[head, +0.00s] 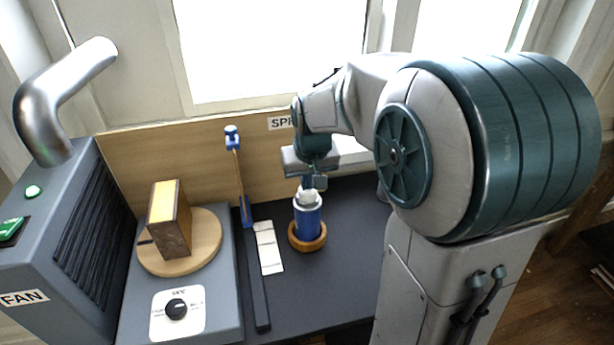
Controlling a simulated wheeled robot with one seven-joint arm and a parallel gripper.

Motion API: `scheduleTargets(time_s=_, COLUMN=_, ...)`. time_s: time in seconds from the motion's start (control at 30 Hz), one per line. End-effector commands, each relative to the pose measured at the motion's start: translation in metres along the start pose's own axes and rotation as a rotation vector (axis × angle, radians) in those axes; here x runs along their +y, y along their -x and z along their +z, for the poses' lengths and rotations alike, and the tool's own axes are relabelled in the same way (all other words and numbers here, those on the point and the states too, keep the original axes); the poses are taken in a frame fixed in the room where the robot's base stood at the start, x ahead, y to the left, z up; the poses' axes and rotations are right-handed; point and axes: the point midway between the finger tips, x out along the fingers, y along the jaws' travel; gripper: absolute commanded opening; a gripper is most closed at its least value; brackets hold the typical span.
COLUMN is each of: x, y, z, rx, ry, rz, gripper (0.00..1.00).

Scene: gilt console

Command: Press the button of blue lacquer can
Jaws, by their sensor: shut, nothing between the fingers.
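The blue lacquer can (307,222) stands upright in a round wooden ring (293,243) on the dark worktop. It has a white top (306,198). My gripper (312,185) is above the can, pointing down, with its fingertips at or just over the white top. The gripper is shut and holds nothing. The button itself is hidden or too small to make out, and I cannot tell whether the fingertips touch it.
Further left, a wooden block (169,220) sits on a round plate on a grey dial unit (217,300), beside a fan box (60,250) with a metal pipe. A wooden panel (190,150) closes the back.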

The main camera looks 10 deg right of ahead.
Motion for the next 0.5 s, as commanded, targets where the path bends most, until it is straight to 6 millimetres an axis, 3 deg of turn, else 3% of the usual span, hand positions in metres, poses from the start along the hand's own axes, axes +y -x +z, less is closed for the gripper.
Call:
scheduleTargets(time_s=0.17, x=0.001, y=0.041, z=-0.011, rx=0.018, ry=-0.001, rz=0.0, gripper=0.0)
scheduleTargets(time_s=0.5, x=0.001, y=0.111, z=-0.012, rx=0.028, ry=-0.002, rz=-0.001, gripper=0.0)
